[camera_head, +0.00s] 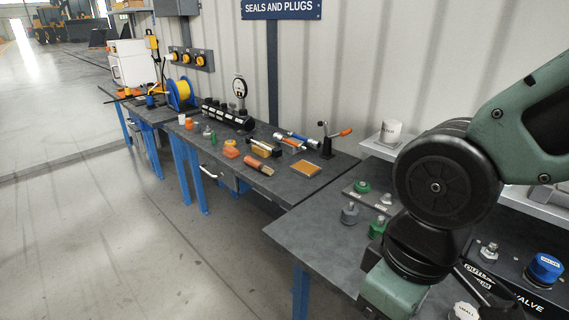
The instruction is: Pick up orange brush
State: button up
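An orange brush (258,165), with an orange body and a paler tan end, lies on the dark workbench (286,190) near its front edge, left of centre in the head view. It lies apart from my arm. My arm reaches in from the right, over the nearer bench. Dark parts of my gripper (490,300) show at the lower right, partly cut off by the frame's bottom edge and hidden by the arm. Whether it is open or shut does not show. The gripper is well to the right of the brush.
An orange-brown pad (305,168), a red-orange item (231,149) and a yellow-sided block (263,148) lie near the brush. A crank with an orange handle (328,140) stands behind. Green fittings, a blue valve cap (544,268) and a white cup (390,131) are near my arm. The left floor is clear.

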aim_at(256, 165)
jog(key=i+j+z, duration=0.45)
jog(key=j+z, duration=0.2)
jog(key=i+j, duration=0.15)
jog(key=j, duration=0.25)
jog(key=i+j+z, duration=0.15)
jog(key=j, duration=0.2)
jog(key=i+j, duration=0.15)
jog(key=j, duration=0.25)
jog(key=i+j+z, duration=0.15)
jog(key=j, duration=0.7)
jog(key=i+j+z, duration=0.15)
jog(key=j, duration=0.25)
jog(key=i+j, duration=0.1)
jog(key=j, duration=0.3)
jog(key=i+j, duration=0.1)
jog(key=j, duration=0.3)
jog(key=i+j, duration=0.1)
jog(key=j, duration=0.3)
jog(key=i+j, duration=0.1)
jog(key=j, duration=0.3)
jog(key=i+j, duration=0.1)
jog(key=j, duration=0.3)
